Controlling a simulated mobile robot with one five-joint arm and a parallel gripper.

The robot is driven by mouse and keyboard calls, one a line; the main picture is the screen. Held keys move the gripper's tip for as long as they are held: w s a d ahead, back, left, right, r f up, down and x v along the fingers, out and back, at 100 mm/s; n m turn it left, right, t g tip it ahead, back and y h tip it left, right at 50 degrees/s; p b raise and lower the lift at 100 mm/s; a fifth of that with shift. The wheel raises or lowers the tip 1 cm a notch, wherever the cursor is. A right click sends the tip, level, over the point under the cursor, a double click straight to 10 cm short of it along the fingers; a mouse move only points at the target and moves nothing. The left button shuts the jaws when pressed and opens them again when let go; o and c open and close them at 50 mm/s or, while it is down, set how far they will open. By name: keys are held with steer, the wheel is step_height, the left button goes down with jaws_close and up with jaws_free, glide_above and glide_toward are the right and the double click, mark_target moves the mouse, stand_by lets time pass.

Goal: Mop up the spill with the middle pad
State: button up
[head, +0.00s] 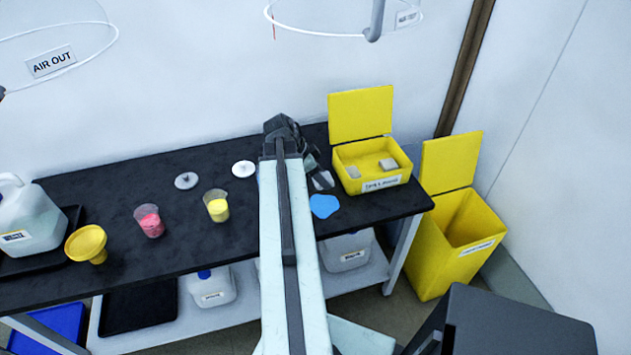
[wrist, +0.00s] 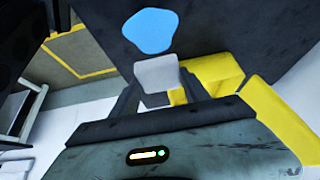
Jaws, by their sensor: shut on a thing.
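A flat blue spill (head: 324,205) lies on the black bench, in front of the yellow spill box; it also shows at the top of the wrist view (wrist: 150,32). My gripper (head: 318,172) is shut on a light grey pad (wrist: 157,74), which also shows in the head view (head: 323,181). The pad is close to the spill, on its far side in the head view; I cannot tell its height above the bench. The open spill box (head: 345,186) holds two grey pads, one left (head: 353,172) and one right (head: 388,164), with a gap between.
An open yellow waste bin (head: 430,255) stands right of the bench (head: 110,178). Left of my arm are a yellow-filled beaker (head: 217,206), a pink-filled beaker (head: 149,221), two round white pieces (head: 186,181) (head: 243,169), a yellow funnel (head: 88,244) and a white jug (head: 30,220).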

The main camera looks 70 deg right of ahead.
steer(key=b, duration=0.5)
glide_toward(332, 203)
steer(key=f+b, duration=0.3)
steer(key=s+f+b, duration=0.1)
steer(key=b, duration=0.1)
steer(key=shift+d+f, duration=0.35)
steer(key=shift+d, duration=0.05)
steer(key=shift+w+f+b, duration=0.1)
steer(key=shift+f+b, duration=0.15)
steer(key=shift+b, duration=0.1)
steer(key=shift+w, duration=0.1)
steer(key=shift+w+a, duration=0.65)
steer(key=shift+w, duration=0.05)
steer(key=shift+s+d, duration=1.3)
steer(key=shift+s, duration=0.25)
